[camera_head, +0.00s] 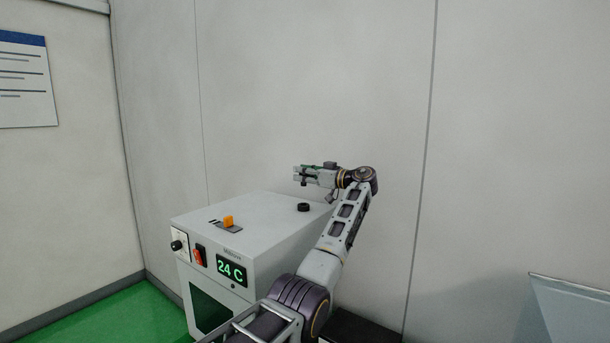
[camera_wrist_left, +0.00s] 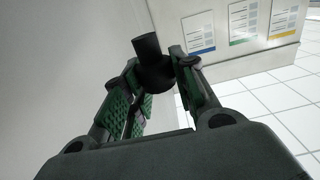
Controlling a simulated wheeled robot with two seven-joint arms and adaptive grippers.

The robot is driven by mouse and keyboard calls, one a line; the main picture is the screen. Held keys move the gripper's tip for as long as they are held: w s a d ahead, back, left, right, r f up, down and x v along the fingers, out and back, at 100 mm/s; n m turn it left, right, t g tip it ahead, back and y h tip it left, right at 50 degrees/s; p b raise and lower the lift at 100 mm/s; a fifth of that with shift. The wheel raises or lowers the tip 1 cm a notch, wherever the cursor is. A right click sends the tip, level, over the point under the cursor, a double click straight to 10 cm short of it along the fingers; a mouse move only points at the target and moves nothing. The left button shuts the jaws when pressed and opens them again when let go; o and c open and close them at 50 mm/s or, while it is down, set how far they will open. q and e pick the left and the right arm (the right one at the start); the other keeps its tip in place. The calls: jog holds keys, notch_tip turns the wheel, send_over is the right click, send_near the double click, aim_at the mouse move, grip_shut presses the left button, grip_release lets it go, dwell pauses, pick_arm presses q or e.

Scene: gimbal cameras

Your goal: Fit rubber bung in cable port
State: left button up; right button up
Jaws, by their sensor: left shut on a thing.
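The rubber bung (camera_wrist_left: 149,55) is a black stepped plug with a narrower cylinder and a wider part. My left gripper (camera_head: 299,174) is shut on its wider part, and the narrow end sticks out past the fingertips in the left wrist view. In the head view the bung is too small to make out clearly. A black round collar (camera_head: 303,207), which looks like the cable port, sits on top of the white cabinet (camera_head: 255,218) near its back right. The gripper is above the collar and apart from it. My right gripper is not in view.
The cabinet top also carries an orange lever (camera_head: 228,221) in a slot. A pale wall (camera_head: 520,130) stands behind.

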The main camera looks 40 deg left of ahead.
pick_arm(q)
jog(key=shift+s, duration=0.15)
dwell(0.3)
jog(key=shift+b, duration=0.35)
jog(key=shift+f+b, duration=2.35)
jog(key=shift+f, duration=1.15)
jog(key=shift+f+b, duration=0.4)
jog(key=shift+f, duration=0.1)
jog(key=shift+f, duration=0.15)
jog(key=shift+f+b, duration=0.3)
jog(key=shift+b, duration=0.1)
